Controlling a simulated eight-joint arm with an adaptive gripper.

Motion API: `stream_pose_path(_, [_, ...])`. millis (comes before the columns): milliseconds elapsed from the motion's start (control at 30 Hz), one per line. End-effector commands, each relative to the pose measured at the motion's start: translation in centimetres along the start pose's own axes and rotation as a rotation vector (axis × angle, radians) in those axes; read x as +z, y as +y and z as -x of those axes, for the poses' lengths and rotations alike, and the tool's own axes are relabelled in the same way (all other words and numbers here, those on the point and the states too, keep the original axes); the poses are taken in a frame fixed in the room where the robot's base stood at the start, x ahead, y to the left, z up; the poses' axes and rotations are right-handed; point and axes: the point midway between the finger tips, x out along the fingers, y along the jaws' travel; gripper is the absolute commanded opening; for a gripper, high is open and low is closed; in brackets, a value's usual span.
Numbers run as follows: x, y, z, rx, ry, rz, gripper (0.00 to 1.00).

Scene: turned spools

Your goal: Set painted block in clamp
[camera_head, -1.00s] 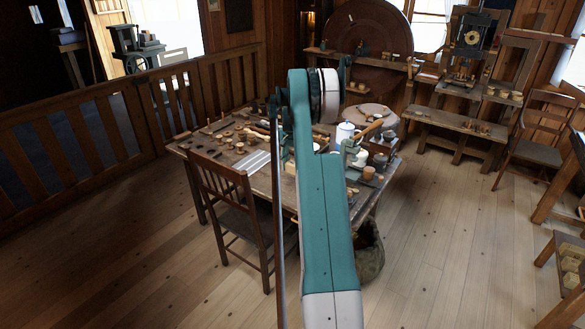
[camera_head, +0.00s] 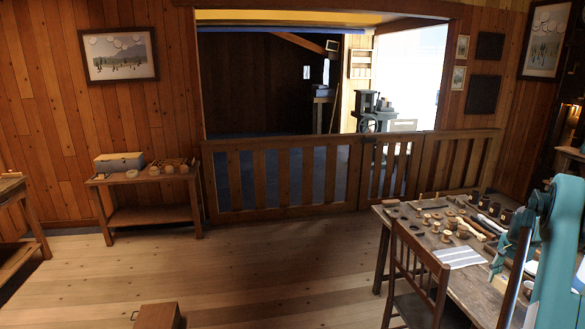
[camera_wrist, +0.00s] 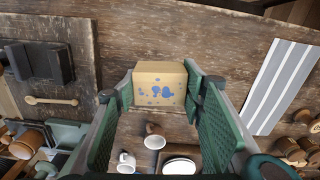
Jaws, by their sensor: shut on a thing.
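The painted block (camera_wrist: 159,84), tan with blue spots on its near face, sits between the green-padded fingers of my gripper (camera_wrist: 160,94) in the wrist view. The fingers are shut on it, over the worn wooden tabletop (camera_wrist: 215,35); I cannot tell its height above the wood. A dark, blocky fixture with upright parts (camera_wrist: 40,66) stands at the left of that view; it may be the clamp, but I cannot be sure.
A wooden spoon (camera_wrist: 51,101) lies by the dark fixture. A striped cloth (camera_wrist: 283,85) and spools (camera_wrist: 288,149) are at right. A chair (camera_head: 412,270) stands at the table.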

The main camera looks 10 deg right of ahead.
Motion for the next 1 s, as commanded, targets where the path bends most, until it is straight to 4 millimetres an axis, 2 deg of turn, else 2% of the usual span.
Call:
stream_pose_path(167, [3.2, -0.2, 2.0, 0.000, 0.000, 0.094, 0.27])
stream_pose_path(467, [10.3, 0.0, 5.4, 0.000, 0.000, 0.307, 0.27])
stream_pose_path(800, [19.1, 1.0, 8.9, 0.000, 0.000, 0.558, 0.27])
stream_pose_path(1000, [24.8, 1.3, 10.1, 0.000, 0.000, 0.707, 0.27])
